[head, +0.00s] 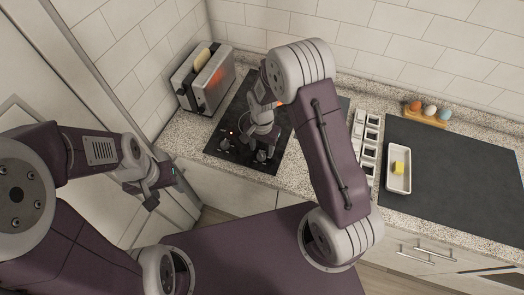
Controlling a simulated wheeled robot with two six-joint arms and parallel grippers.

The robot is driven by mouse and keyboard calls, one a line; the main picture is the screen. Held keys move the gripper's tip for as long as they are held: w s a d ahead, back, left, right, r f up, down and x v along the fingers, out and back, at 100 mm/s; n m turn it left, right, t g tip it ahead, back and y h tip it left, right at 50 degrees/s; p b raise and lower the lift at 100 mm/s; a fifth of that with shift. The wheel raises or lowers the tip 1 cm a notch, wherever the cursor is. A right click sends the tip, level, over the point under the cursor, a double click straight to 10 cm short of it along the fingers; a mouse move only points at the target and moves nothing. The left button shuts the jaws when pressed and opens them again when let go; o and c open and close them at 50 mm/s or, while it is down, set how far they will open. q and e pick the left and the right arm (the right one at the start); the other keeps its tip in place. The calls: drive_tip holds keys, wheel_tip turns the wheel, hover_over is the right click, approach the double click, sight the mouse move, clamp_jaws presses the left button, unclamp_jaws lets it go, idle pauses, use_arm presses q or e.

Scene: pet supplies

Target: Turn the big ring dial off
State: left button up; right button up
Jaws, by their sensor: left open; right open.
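The black cooktop (222,158) is set in the counter, with a dial (225,143) at its front left and another dial (262,156) at its front right. I cannot tell from markings which one is the big ring dial. A small orange-red light (231,133) glows near the left dial. My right gripper (261,146) is open just above the right dial, fingers pointing down; whether it touches the dial is unclear. My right arm hides much of the cooktop, with a bit of orange glow beside it. My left gripper (163,188) is open and empty, in front of the counter.
A toaster (202,78) with bread stands behind the cooktop at left, with a red reflection on its side. Right of my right arm are a white compartment tray (369,139), a white dish (398,178) with a yellow block, a dark mat (460,175) and an egg holder (425,119).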

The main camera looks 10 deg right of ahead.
sight(261, 153)
wheel_tip(261, 153, down, 3)
drive_tip(key=shift+r, duration=0.15)
drive_tip(key=shift+a+f, duration=0.25)
drive_tip(key=shift+f, duration=0.15)
drive_tip(key=shift+d, duration=0.1)
drive_tip(key=c, duration=0.4)
clamp_jaws()
